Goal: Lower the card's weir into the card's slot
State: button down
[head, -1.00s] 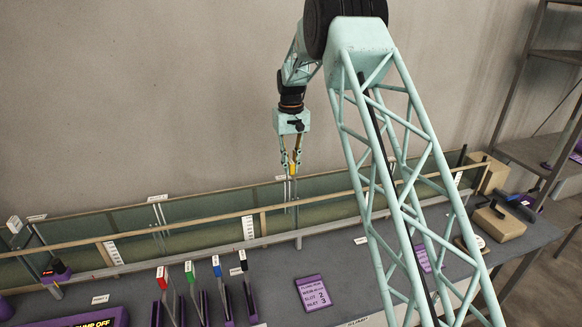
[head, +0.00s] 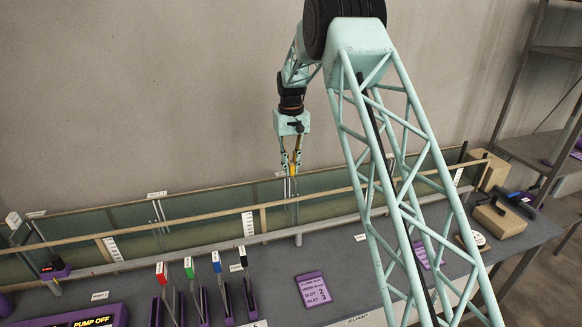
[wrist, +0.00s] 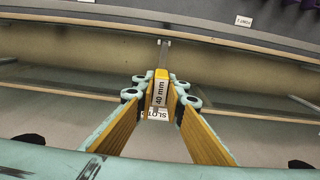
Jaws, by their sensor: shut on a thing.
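My gripper (head: 291,165) is shut on the yellow top of a weir (head: 293,171), above the long glass-sided channel (head: 190,228). In the wrist view the weir (wrist: 160,88) is between my gripper's fingertips (wrist: 161,95), and its white label reads 40 mm. A pair of upright slot guides (head: 291,188) stands in the channel directly below my gripper. A slot label (wrist: 154,114) lies partly hidden behind the weir. I cannot tell how far the weir's lower edge is inside the guides. The purple card (head: 314,290) on the bench shows slot 2 and inlet 3.
Weirs with red (head: 161,268), green, blue and black tops stand in a rack in front of the channel. Another slot label (head: 157,194) is farther left. A wooden rail (head: 220,220) runs along the channel's front. A tan block (head: 500,220) sits on the right.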

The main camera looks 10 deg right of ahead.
aim_at(291, 163)
jog(key=shift+f+b, duration=0.4)
jog(key=shift+f, duration=1.25)
dwell(0.4)
jog(key=c, duration=2.6)
grip_release()
jog(key=shift+f, duration=0.1)
jog(key=shift+o, duration=0.2)
jog(key=shift+r+p, duration=1.45)
jog(key=shift+r, duration=2.1)
